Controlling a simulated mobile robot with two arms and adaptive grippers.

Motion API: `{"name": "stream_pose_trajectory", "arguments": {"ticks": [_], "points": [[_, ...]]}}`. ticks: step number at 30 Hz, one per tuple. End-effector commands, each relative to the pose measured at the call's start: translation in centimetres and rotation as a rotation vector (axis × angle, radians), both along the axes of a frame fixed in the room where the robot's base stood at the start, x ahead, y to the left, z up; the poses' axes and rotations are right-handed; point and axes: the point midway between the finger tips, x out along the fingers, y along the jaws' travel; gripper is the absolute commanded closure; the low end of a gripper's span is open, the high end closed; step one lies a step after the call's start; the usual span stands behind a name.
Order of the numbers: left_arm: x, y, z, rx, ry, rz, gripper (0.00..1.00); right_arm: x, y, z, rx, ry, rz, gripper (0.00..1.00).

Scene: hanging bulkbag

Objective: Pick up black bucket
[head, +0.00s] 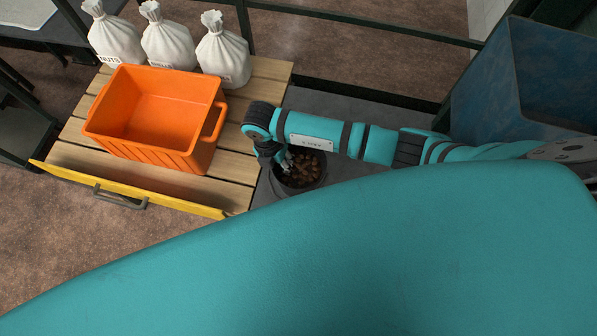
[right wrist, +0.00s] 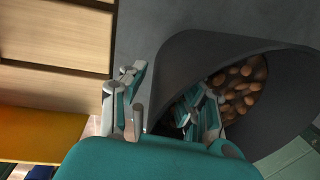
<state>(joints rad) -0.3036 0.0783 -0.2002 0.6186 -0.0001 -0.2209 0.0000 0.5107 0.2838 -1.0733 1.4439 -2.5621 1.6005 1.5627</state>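The black bucket (head: 318,180) stands on the grey surface to the right of the wooden slatted top, with brown round pieces (head: 300,172) inside. My right gripper (head: 284,160) points down at the bucket's left rim. In the right wrist view the bucket (right wrist: 185,62) fills the right side. There my right gripper (right wrist: 165,108) is open, with one finger outside the bucket and the other inside, and the wall between them. A gap shows between the fingers and the wall. My left gripper is not in view.
An orange crate (head: 207,150) sits on the wooden slats (head: 235,170), with white sacks (head: 222,55) behind it. A yellow-edged drawer (head: 150,193) is open in front. A large blue bin (head: 485,95) stands at the right. My teal body hides the lower right.

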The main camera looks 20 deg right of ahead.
Motion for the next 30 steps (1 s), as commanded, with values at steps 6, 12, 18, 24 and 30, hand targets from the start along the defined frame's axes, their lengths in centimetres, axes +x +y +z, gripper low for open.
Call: {"name": "stream_pose_trajectory", "arguments": {"ticks": [6, 12, 18, 24, 30], "points": [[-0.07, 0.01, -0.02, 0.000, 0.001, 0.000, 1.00, 0.00, 0.04, -0.09, 0.001, 0.000, 0.001, 0.70], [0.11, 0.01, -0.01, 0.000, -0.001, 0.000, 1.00, -0.01, 0.04, -0.07, 0.001, -0.001, 0.000, 0.94], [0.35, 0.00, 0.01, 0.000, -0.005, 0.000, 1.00, 0.00, 0.04, -0.06, 0.001, -0.001, 0.000, 1.00], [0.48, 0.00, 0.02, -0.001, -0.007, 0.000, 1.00, 0.00, 0.04, -0.05, 0.001, -0.001, 0.000, 1.00], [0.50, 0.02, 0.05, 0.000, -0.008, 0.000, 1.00, 0.09, 0.07, 0.06, 0.001, -0.002, 0.000, 1.00]]}}
